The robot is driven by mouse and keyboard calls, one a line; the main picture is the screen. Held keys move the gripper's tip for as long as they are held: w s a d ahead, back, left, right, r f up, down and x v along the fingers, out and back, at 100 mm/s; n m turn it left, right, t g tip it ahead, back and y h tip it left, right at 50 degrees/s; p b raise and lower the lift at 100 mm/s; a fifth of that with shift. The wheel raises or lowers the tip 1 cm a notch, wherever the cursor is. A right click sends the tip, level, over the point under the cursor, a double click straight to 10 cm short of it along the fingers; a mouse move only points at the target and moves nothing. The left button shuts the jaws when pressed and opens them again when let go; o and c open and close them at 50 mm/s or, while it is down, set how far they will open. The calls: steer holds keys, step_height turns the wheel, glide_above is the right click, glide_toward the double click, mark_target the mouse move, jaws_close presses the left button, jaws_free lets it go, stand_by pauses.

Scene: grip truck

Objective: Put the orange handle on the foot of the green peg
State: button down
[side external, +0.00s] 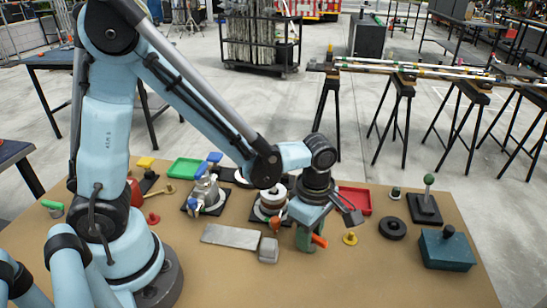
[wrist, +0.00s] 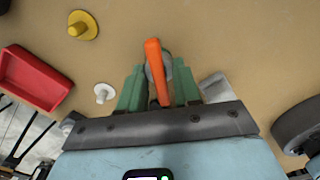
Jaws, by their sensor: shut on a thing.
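My gripper (side external: 305,238) has green fingers and hangs low over the brown table, right of its middle. In the wrist view its fingers (wrist: 158,92) are shut on the orange handle (wrist: 154,68). The handle also shows in the side view (side external: 319,240), sticking out to the right of the fingers. A grey round part sits behind it in the wrist view; I cannot tell whether it belongs to it.
A yellow flanged piece (side external: 350,239), a black ring (side external: 392,228) and a red tray (side external: 353,201) lie between my gripper and the peg. A blue box (side external: 447,250) stands in front of the peg. The table's front right is clear.

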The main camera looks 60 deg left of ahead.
steer(key=shift+f, duration=0.2)
steer(key=shift+c, duration=1.9)
jaws_free()
steer(key=shift+r, duration=0.15)
steer(key=shift+r, duration=3.65)
steer(key=s+a+r+m+t, duration=0.1)
steer(key=a+m, duration=0.4)
steer(key=m, duration=0.5)
steer(key=s+a+r+m+t, duration=0.2)
steer(key=a+r+m+t, duration=0.2)
steer(key=m, duration=0.7)
steer(key=shift+a+r+t, duration=0.2)
steer(key=shift+a+t, duration=0.25)
steer(key=shift+t, duration=0.65)
